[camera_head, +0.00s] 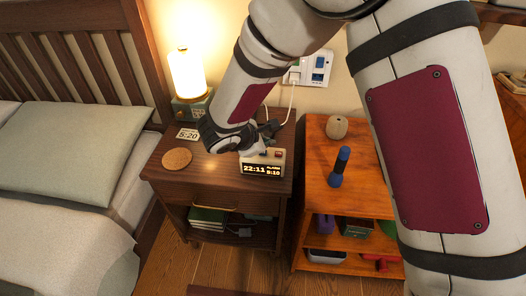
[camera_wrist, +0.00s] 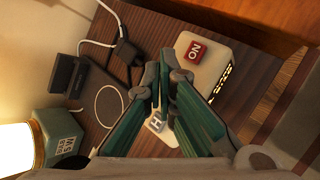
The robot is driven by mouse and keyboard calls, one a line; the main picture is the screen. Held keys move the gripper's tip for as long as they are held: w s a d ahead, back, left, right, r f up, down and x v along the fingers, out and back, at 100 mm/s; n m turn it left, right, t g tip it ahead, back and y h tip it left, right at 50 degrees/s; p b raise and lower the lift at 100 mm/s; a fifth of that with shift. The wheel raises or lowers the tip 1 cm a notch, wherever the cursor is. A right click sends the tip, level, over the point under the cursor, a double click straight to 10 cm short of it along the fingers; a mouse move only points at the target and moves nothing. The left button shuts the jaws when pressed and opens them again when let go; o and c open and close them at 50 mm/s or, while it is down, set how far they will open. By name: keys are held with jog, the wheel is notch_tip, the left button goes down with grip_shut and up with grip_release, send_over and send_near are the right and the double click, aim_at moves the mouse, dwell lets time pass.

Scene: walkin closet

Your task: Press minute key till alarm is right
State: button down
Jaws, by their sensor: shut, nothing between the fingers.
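The alarm clock (camera_head: 275,171) stands on the nightstand. Its display reads 22:11, with ALARM 5:10 beside it. A small card (camera_head: 187,134) on the nightstand reads 5:20. My gripper (camera_head: 257,147) is shut and empty, pointing down over the clock's top. In the wrist view the clock (camera_wrist: 214,68) shows a red ON key (camera_wrist: 195,50) and a pale key marked H (camera_wrist: 155,124). My fingertips (camera_wrist: 167,72) lie between these two keys in the picture and hide the clock's middle. Whether they touch a key I cannot tell.
A lit lamp (camera_head: 187,75) and a round coaster (camera_head: 177,158) share the nightstand. A dark charging pad (camera_wrist: 101,96) and adapter (camera_wrist: 126,52) lie behind the clock. An orange shelf (camera_head: 323,187) stands to the right, the bed to the left.

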aim_at(265, 153)
jog(key=shift+f+b, duration=0.85)
jog(key=shift+b, duration=0.35)
dwell(0.8)
dwell(0.3)
jog(key=shift+r+p, duration=0.4)
jog(key=shift+r, duration=0.45)
jog(key=shift+r, duration=0.1)
jog(key=shift+r+p, duration=1.5)
jog(key=shift+r, duration=0.9)
